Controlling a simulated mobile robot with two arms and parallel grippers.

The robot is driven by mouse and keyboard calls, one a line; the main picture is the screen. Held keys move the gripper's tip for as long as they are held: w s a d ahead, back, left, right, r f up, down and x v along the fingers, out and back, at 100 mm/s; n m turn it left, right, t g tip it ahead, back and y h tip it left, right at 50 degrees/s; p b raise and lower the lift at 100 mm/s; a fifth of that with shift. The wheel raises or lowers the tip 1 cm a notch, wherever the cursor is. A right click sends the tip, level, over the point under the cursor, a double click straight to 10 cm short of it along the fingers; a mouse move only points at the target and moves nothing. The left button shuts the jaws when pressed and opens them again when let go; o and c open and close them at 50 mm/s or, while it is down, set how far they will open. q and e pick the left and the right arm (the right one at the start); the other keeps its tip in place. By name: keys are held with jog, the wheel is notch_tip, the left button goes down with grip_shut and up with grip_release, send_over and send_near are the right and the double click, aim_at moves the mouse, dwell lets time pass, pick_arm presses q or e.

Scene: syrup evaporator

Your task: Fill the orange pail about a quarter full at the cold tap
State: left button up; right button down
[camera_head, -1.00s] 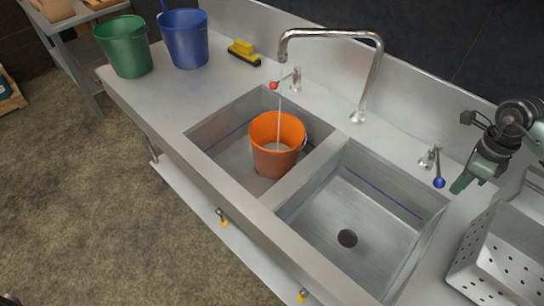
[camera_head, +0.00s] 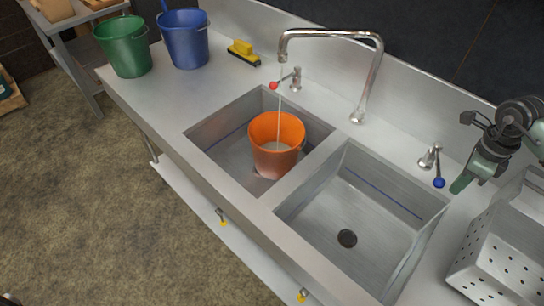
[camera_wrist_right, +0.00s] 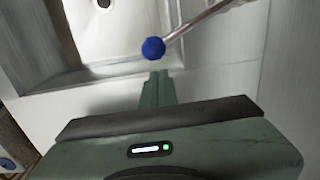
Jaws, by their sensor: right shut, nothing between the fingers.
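The orange pail (camera_head: 275,158) stands upright in the left sink basin under the spout of the tall tap (camera_head: 366,75). A thin stream of water (camera_head: 279,115) falls into it, and some water shows inside. The blue-knobbed lever (camera_head: 438,182) is at the right of the tap, and the red-knobbed lever (camera_head: 274,85) is at its left. My right gripper (camera_head: 459,186) is shut and empty, just right of the blue knob. In the right wrist view the blue knob (camera_wrist_right: 153,48) lies just beyond the fingertips (camera_wrist_right: 158,75). My left gripper is not in view.
A perforated metal basket (camera_head: 500,255) stands at the right below my right arm. The right basin (camera_head: 350,215) is empty, with a drain. A green pail (camera_head: 125,47), a blue pail (camera_head: 185,40) and a yellow brush (camera_head: 244,50) stand on the left counter.

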aim_at(440, 177)
jog(key=shift+d, duration=0.5)
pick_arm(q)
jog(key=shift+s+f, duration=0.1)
pick_arm(e)
jog(key=shift+w+r, duration=0.15)
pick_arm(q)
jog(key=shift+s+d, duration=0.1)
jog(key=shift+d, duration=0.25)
pick_arm(e)
jog(key=shift+w+a, duration=0.1)
jog(key=shift+a, duration=0.5)
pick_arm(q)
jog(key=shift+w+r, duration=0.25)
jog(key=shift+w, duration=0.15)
pick_arm(e)
jog(key=shift+w+a+f, duration=0.4)
jog(key=shift+w+a, duration=0.2)
jog(key=shift+a, duration=0.2)
jog(key=shift+w+a+f, duration=0.4)
jog(key=shift+w+a, duration=0.2)
jog(key=shift+a, duration=0.2)
